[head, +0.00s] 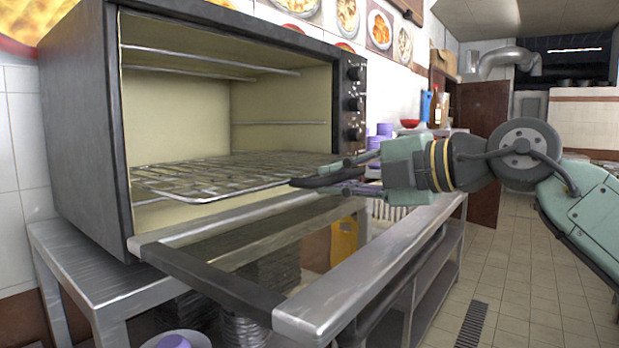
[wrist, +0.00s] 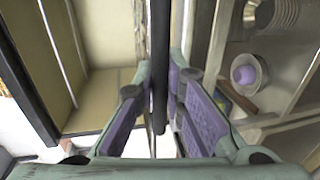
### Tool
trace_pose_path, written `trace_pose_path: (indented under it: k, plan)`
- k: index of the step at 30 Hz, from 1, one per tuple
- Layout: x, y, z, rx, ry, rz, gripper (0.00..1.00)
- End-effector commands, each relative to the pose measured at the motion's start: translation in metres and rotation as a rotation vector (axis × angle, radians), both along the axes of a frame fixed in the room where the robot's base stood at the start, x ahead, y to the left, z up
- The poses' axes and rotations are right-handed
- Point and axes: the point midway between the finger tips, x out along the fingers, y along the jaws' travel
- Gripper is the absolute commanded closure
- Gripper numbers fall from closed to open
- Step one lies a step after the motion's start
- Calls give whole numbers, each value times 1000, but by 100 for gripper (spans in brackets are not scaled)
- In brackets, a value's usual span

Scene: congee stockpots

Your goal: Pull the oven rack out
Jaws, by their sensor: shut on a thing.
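The oven (head: 85,130) stands at the left with its door (head: 345,275) folded down flat in front. The wire oven rack (head: 195,180) lies level low in the chamber, with its front edge near the opening. My gripper (head: 315,180) reaches in from the right above the lowered door, at the rack's right front. The exact contact is partly hidden by the fingers.
The oven rests on a metal table (head: 75,262). Control knobs (head: 354,104) line its right front side. A bowl with a purple item (head: 175,341) is below the door. Open tiled floor (head: 530,255) lies to the right.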

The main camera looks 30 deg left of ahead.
Motion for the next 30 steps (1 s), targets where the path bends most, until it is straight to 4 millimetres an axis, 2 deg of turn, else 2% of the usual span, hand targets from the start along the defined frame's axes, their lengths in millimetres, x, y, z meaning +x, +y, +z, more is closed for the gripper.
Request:
trace_pose_path:
  k: [5,15,16,24,30]
  plan:
    - [-3,-10,-4,-9,2,6,100]
    - [-3,-11,-3,-10,1,8,100]
    - [-3,-11,-3,-10,1,8,88]
    - [-3,-11,-2,-5,0,5,70]
    - [-2,-12,-1,-3,0,3,69]
